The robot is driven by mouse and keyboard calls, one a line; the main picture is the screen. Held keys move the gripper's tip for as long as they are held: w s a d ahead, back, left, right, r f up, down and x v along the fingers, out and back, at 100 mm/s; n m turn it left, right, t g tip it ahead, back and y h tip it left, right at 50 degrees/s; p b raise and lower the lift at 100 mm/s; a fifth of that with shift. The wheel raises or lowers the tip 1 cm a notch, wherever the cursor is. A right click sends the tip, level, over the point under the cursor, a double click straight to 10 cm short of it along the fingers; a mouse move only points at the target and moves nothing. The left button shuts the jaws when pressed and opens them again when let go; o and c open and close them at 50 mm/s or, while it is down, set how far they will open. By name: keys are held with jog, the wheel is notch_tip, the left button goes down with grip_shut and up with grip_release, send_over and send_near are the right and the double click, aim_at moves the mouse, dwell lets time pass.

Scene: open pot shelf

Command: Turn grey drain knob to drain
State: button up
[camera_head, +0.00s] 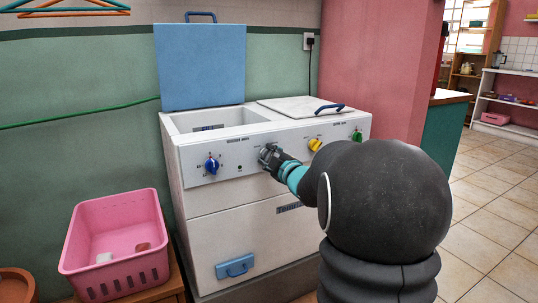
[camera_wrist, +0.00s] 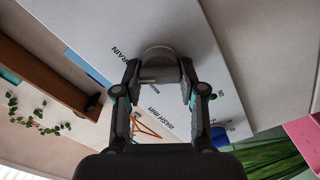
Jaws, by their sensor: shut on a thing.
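The grey drain knob (camera_wrist: 157,53) is on the white front panel (camera_wrist: 205,60) of the washing machine, near the printed word DRAIN. My gripper (camera_wrist: 158,75) is shut on the knob, with one finger on each side of it in the wrist view. In the head view my gripper (camera_head: 266,156) is at the middle of the machine's control panel and hides most of the grey knob. The exact angle of the knob is hard to read.
A blue knob (camera_head: 211,165) is left of my gripper; a yellow knob (camera_head: 315,145) and a green knob (camera_head: 357,135) are to its right. The blue lid (camera_head: 200,65) stands open. A pink basket (camera_head: 80,240) is at lower left. Tiled floor (camera_head: 490,215) is free at right.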

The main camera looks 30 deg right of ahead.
jog(key=shift+r+m+p, duration=0.1)
jog(key=shift+m+p, duration=0.3)
jog(key=shift+m, duration=0.7)
jog(key=o, duration=1.1)
jog(key=shift+o, duration=0.2)
jog(key=s, duration=1.2)
jog(key=shift+d, duration=0.2)
